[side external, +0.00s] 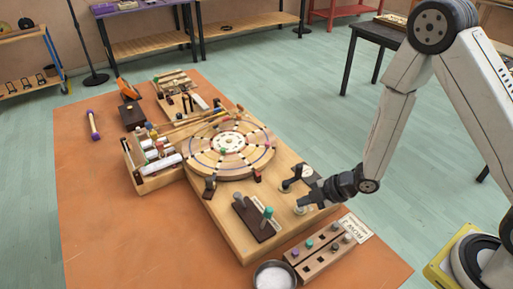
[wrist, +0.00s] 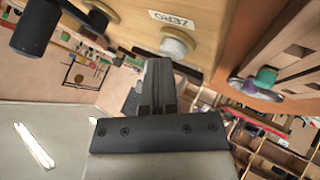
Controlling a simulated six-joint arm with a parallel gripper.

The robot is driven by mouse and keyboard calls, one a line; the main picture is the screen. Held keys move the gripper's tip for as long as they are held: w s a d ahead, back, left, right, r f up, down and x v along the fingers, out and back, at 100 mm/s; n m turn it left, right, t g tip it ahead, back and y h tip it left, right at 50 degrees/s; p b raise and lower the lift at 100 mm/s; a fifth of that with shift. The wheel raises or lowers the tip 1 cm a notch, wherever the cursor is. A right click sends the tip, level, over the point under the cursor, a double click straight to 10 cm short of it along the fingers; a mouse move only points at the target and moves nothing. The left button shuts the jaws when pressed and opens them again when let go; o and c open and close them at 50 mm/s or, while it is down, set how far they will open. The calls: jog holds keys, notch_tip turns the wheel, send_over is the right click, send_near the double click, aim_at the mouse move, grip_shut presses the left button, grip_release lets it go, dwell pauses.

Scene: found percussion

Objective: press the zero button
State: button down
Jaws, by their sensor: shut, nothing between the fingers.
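The zero button (wrist: 178,44) is a round cream knob on the side of a wooden board, beside a white label reading ZERO (wrist: 171,19) in the wrist view. My gripper (wrist: 159,66) is shut and empty, its dark fingertips close beside the button, just left of and below it in the picture. I cannot tell whether they touch it. In the side external view my gripper (side external: 303,197) is low over the near right end of the wooden board (side external: 232,229), and a small pale round part (side external: 300,209) shows by its tips.
A black lever (side external: 297,172) stands on the board near my gripper; a black cylindrical handle (wrist: 35,28) shows in the wrist view. A round wooden disc (side external: 229,143) covers the board's middle. A peg block (side external: 322,246) and a bowl (side external: 274,274) are nearby.

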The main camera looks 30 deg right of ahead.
aim_at(305, 207)
jog(key=shift+r, duration=0.9)
jog(key=shift+r, duration=0.15)
jog(key=shift+r, duration=2.35)
jog(key=s+d+r+m+h, duration=0.1)
jog(key=d+r+m+h, duration=0.35)
jog(key=d+m, duration=0.3)
jog(key=s+d+r+m+g+h, duration=0.1)
jog(key=s+m+g, duration=0.3)
jog(key=s+m, duration=0.4)
jog(key=shift+s+d+r+m+h, duration=0.2)
jog(key=shift+r+m+h, duration=0.15)
jog(key=shift+r+m, duration=0.6)
